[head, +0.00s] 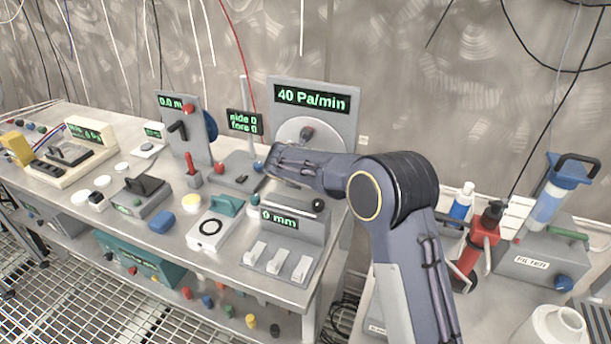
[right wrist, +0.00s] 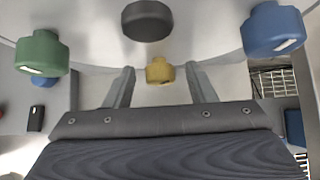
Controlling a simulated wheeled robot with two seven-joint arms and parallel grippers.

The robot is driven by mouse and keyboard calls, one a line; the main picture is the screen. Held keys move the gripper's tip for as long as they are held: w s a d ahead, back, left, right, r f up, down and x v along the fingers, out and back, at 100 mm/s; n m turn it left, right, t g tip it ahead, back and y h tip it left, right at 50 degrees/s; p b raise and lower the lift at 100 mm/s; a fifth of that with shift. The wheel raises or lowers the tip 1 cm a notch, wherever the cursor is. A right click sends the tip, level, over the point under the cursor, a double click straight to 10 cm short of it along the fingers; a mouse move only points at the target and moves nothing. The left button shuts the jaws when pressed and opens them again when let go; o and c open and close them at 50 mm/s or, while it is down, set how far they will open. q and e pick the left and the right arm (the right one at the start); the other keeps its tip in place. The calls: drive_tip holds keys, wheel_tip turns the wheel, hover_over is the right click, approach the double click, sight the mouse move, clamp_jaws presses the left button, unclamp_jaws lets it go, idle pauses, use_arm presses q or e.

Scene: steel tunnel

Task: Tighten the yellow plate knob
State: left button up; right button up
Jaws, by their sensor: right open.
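The yellow plate knob (right wrist: 159,70) shows in the right wrist view, on the underside edge of a pale round plate (right wrist: 205,25). My right gripper (right wrist: 160,78) is open, with one finger on each side of the yellow knob and visible gaps between. A green knob (right wrist: 41,52) is left of it, a blue knob (right wrist: 272,30) right, and a dark grey knob (right wrist: 147,20) above. In the head view, my right gripper (head: 276,161) is just below the round plate (head: 288,127), and the yellow knob is hidden there. My left gripper is not in view.
The plate stands on a panel with a "40 Pa/min" display (head: 312,98). A lever panel (head: 183,128) and a small "side 0 / force 0" display (head: 244,122) stand to the left. The bench is crowded.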

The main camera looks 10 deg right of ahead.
drive_tip(key=c, duration=1)
drive_tip(key=shift+o, duration=0.2)
drive_tip(key=shift+d+f+t+y+b, duration=0.1)
drive_tip(key=shift+f+t+y+b, duration=0.2)
drive_tip(key=shift+b, duration=0.55)
drive_tip(key=m+t+y+b, duration=0.1)
drive_tip(key=b, duration=0.2)
drive_tip(key=m+t+y+b, duration=0.1)
drive_tip(key=y+b, duration=0.1)
drive_tip(key=b, duration=0.2)
drive_tip(key=shift+s+d+f, duration=0.1)
drive_tip(key=shift+s+d, duration=0.1)
drive_tip(key=shift+m+t+y+b, duration=0.3)
drive_tip(key=shift+m+t+b, duration=0.2)
drive_tip(key=shift+b, duration=0.35)
drive_tip(key=shift+r, duration=0.2)
drive_tip(key=o, duration=1)
drive_tip(key=shift+c, duration=0.2)
drive_tip(key=shift+r, duration=0.1)
